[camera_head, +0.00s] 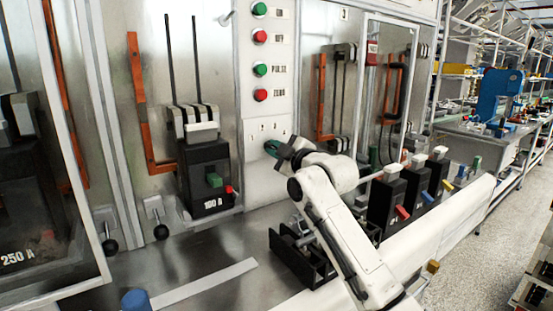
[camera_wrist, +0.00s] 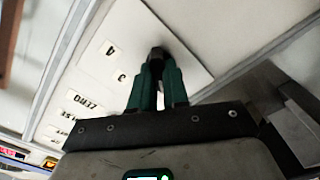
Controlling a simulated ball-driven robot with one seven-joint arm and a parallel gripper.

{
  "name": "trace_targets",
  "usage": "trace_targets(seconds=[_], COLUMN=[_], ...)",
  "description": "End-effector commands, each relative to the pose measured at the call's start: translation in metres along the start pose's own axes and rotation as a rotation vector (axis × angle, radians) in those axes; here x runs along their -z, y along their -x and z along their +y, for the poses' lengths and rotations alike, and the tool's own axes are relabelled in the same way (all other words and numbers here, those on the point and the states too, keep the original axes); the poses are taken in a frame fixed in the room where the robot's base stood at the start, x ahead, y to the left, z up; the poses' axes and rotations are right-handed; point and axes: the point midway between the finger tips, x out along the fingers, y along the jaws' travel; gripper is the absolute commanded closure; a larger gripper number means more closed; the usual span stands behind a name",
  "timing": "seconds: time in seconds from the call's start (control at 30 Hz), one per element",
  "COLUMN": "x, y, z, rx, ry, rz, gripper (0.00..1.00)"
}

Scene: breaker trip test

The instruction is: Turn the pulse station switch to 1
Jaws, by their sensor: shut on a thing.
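The pulse station switch, a small dark knob (camera_wrist: 157,52), sits on the light panel plate (camera_head: 258,181) below the column of push buttons. My gripper (camera_head: 271,148) reaches up to that plate in the head view and hides the knob there. In the wrist view my gripper's green fingers (camera_wrist: 156,70) are shut on the knob from both sides. Small position marks (camera_wrist: 112,48) show on the plate beside it, turned over in this view. I cannot tell which mark the knob points to.
Green and red push buttons (camera_head: 260,70) run up the panel above. A 100 A breaker (camera_head: 205,170) stands to the left. Several dark breakers with coloured levers (camera_head: 387,200) stand to the right, close to my arm. A black rack (camera_head: 296,262) lies below on the bench.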

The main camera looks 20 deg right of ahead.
Motion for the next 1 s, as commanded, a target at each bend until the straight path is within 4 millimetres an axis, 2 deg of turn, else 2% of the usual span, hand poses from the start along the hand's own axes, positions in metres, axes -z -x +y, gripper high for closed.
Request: trace_targets(seconds=[0.3,0.77,0.8,1.0], x=[-0.0009,-0.0004,-0.0004,-0.0002], y=[-0.0002,-0.0003,-0.0003,-0.0002], z=[-0.0020,-0.0020,-0.0021,-0.0014], rx=[0.003,0.003,0.003,0.002], ry=[0.098,0.110,0.110,0.109], rz=[-0.002,-0.001,-0.001,-0.001], gripper=[1.00,1.00,0.81,0.62])
